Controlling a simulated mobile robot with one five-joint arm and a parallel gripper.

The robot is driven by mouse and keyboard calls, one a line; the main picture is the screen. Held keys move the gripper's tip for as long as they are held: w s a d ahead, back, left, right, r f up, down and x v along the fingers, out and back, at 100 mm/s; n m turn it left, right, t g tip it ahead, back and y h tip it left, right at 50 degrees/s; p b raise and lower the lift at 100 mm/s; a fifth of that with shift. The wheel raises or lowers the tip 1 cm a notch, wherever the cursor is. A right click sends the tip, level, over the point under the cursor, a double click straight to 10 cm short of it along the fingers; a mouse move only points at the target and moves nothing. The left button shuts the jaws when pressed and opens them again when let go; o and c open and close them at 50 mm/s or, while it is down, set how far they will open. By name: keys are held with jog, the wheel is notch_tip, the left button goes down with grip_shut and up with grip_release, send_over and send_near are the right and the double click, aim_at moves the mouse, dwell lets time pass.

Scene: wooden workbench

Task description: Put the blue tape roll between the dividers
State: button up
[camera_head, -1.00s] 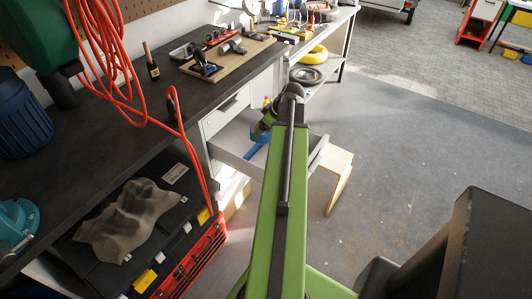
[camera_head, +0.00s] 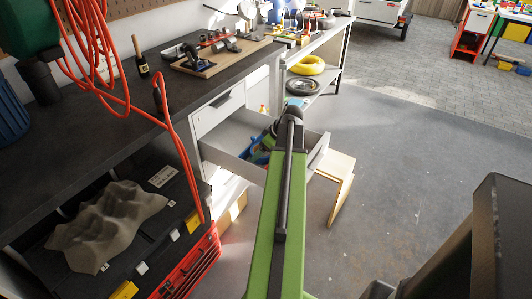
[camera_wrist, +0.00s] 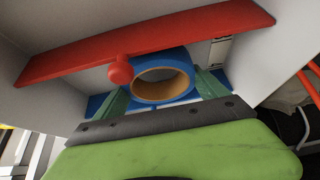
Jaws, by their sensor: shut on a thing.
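The blue tape roll (camera_wrist: 178,60), with a tan inner core, sits between the two green fingers of my gripper (camera_wrist: 163,91) in the wrist view. My gripper is shut on it. A long red bar (camera_wrist: 210,27) with a round red knob crosses in front of the roll. Blue strips (camera_wrist: 96,103) show on either side behind the fingers; I cannot tell if they are dividers. In the head view my gripper (camera_head: 262,141) is inside the open drawer (camera_head: 228,151), beside a blue thing, and is partly hidden by my arm.
The dark workbench (camera_head: 105,128) runs along the left, with an orange cable (camera_head: 165,128) hanging down. A wooden stool-like piece (camera_head: 338,182) stands right of the drawer. A black toolbox (camera_head: 75,190) with a grey cloth lies below.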

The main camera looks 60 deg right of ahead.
jog(key=d, duration=0.2)
jog(key=shift+w+d, duration=0.1)
jog(key=shift+d, duration=0.25)
jog(key=shift+f+b, duration=0.8)
jog(key=shift+f, duration=0.05)
jog(key=shift+a+r, duration=0.15)
jog(key=shift+r, duration=0.1)
jog(key=shift+f, duration=0.5)
jog(key=o, duration=1.4)
jog(key=shift+r, duration=0.15)
jog(key=shift+r, duration=0.1)
